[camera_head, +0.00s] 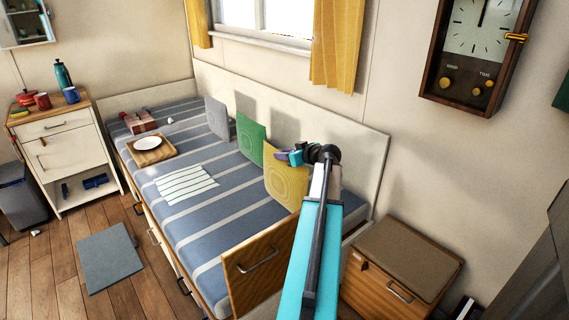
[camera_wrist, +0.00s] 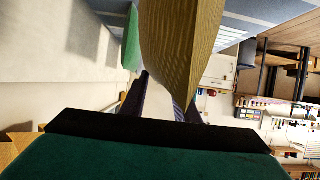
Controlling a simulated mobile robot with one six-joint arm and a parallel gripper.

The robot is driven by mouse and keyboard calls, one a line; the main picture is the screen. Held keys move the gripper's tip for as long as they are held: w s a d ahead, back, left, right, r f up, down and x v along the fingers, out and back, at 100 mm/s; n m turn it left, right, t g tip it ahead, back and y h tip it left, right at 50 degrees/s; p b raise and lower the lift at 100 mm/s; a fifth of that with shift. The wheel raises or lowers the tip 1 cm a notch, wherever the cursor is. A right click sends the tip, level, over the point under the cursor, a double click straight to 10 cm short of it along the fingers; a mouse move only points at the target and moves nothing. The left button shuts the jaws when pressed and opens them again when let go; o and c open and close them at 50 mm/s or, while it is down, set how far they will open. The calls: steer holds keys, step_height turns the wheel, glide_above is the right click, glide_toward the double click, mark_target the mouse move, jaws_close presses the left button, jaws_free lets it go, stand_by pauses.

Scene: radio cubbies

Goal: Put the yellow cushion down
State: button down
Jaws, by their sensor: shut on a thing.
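The yellow cushion (camera_head: 283,180) is upright at the near end of the striped bench, just right of the green cushion (camera_head: 251,138). My gripper (camera_head: 296,155) is at its top edge, with my arm reaching in from the front. In the wrist view the yellow cushion (camera_wrist: 182,50) rises between the two dark fingers of my gripper (camera_wrist: 162,95), which are shut on it. My arm hides part of the cushion's right side. Whether its lower edge touches the bench seat is hard to tell.
A grey cushion (camera_head: 217,118) stands further along the striped bench (camera_head: 205,228). A striped cloth (camera_head: 186,185) and a wooden tray (camera_head: 139,158) with a white plate lie on the seat. A wooden end panel (camera_head: 240,292) and a low cabinet (camera_head: 410,253) are near my arm.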

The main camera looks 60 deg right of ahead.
mark_target(284, 162)
steer(key=shift+f, duration=0.1)
steer(key=shift+f, duration=1.75)
steer(key=shift+f+b, duration=0.15)
steer(key=shift+b, duration=0.2)
steer(key=c, duration=1.4)
jaws_free()
steer(key=shift+o, duration=0.2)
steer(key=shift+s+r, duration=0.1)
steer(key=shift+r, duration=0.1)
steer(key=v, duration=1.1)
steer(key=shift+s+a+p, duration=0.2)
steer(key=shift+s+p, duration=0.15)
steer(key=shift+p, duration=0.05)
